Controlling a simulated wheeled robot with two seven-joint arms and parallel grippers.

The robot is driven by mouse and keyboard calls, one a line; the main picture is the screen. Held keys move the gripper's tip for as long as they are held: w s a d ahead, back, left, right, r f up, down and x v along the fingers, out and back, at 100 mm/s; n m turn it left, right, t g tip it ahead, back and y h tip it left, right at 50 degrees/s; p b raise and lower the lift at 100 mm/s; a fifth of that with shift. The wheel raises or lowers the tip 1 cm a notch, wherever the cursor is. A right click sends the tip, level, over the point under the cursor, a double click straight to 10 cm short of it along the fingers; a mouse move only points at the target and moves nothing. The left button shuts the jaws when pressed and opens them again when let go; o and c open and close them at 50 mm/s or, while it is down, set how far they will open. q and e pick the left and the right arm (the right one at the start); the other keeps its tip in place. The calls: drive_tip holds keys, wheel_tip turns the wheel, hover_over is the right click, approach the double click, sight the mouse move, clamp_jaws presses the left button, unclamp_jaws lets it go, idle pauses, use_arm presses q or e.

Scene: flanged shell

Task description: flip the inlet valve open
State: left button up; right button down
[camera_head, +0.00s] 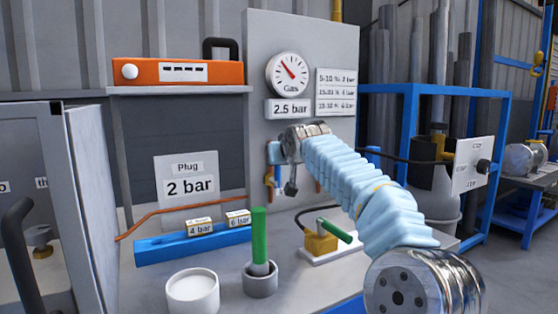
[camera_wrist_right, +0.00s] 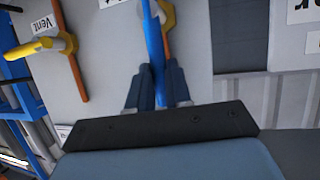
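A yellow valve body (camera_wrist_right: 167,16) with a long blue lever (camera_wrist_right: 155,42) sits on an orange pipe on the grey panel in the right wrist view. The lever runs down the picture, along the pipe's direction. My right gripper (camera_wrist_right: 158,76) has its two dark fingers close on either side of the lever's end, with no clear gap. In the head view my right gripper (camera_head: 280,163) is at the panel below the gauge, and my wrist hides most of the valve. No inlet label is readable. My left gripper is not in view.
A second yellow valve (camera_wrist_right: 45,46) labelled Vent is at left in the wrist view. A gas gauge (camera_head: 288,73) is above my wrist. The bench holds a blue rail (camera_head: 170,247), a green rod (camera_head: 259,236), a white cup (camera_head: 193,291) and a green-handled yellow block (camera_head: 320,243).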

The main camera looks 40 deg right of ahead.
drive_tip(key=c, duration=1.1)
unclamp_jaws()
drive_tip(key=shift+o, duration=0.2)
drive_tip(key=b+v, duration=0.1)
drive_tip(key=v, duration=1.2)
drive_tip(key=shift+s+a+r+b, duration=0.15)
drive_tip(key=shift+s+a+b, duration=0.1)
drive_tip(key=shift+b, duration=0.15)
